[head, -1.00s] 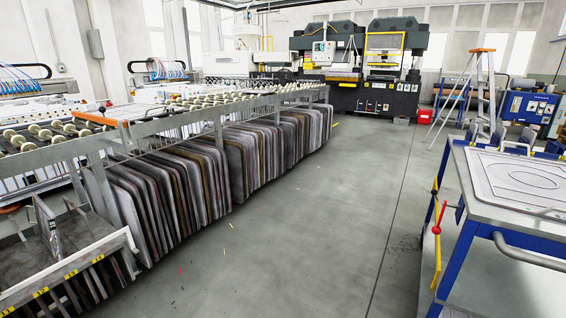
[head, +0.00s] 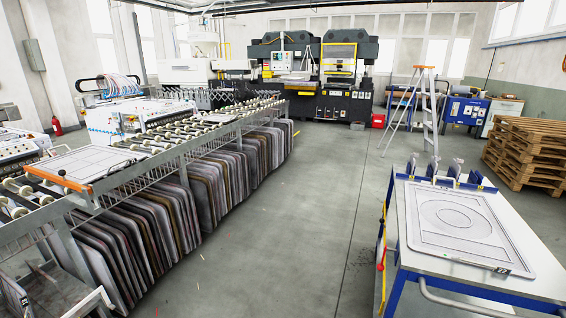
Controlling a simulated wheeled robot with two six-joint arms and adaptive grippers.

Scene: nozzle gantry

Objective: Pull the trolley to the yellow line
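A trolley-like table (head: 415,264) with a white top and blue frame stands at the lower right. A grey metal handle bar (head: 470,297) runs along its near side. A white panel (head: 425,236) with a ring-shaped outline lies on its top. Its lower part is cut off by the frame edge, so I cannot see its wheels. I cannot make out a clear yellow line on the floor. Neither of my grippers is in view.
A long roller table (head: 180,150) with several upright panels (head: 165,215) beneath runs along the left. The grey floor (head: 290,220) in the middle is mostly clear.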

